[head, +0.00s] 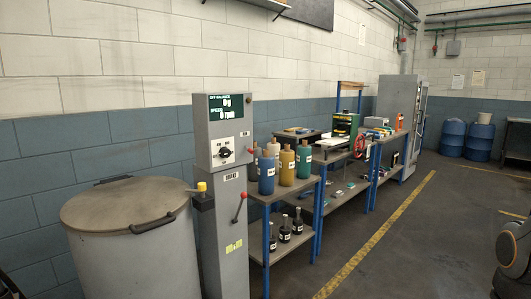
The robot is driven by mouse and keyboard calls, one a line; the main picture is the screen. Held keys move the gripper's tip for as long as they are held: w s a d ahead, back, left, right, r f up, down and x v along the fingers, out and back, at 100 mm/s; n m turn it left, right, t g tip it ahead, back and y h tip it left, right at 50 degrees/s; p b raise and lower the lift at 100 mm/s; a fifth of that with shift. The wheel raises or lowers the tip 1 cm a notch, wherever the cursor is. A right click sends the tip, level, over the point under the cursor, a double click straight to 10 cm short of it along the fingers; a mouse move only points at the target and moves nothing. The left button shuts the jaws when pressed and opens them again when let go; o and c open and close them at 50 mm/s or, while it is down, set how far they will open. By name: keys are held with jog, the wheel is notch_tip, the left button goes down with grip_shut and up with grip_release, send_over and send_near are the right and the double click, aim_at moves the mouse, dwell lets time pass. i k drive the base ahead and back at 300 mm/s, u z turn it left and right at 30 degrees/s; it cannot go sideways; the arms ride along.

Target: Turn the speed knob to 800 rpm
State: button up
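The grey control column (224,235) stands left of centre. The black speed knob (224,152) sits on a white dial plate on its front; the dial marks and pointer direction are too small to read. The display (229,106) above it shows green text, with a speed line that looks like 0 rpm. My gripper is not in view. A dark rounded part of my arm with an orange ring shows at the lower right edge, far from the column.
A lidded grey drum (133,245) stands left of the column. A red-knobbed lever (240,207) and a yellow button (202,187) project from the column. A shelf table (315,185) with several bottles is close on its right. The floor (410,250) at right is clear.

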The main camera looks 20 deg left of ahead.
aim_at(224, 152)
jog(key=z, duration=0.05)
jog(key=i, duration=0.6)
jog(key=u, duration=0.7)
jog(key=i, duration=0.4)
jog(key=u, duration=0.45)
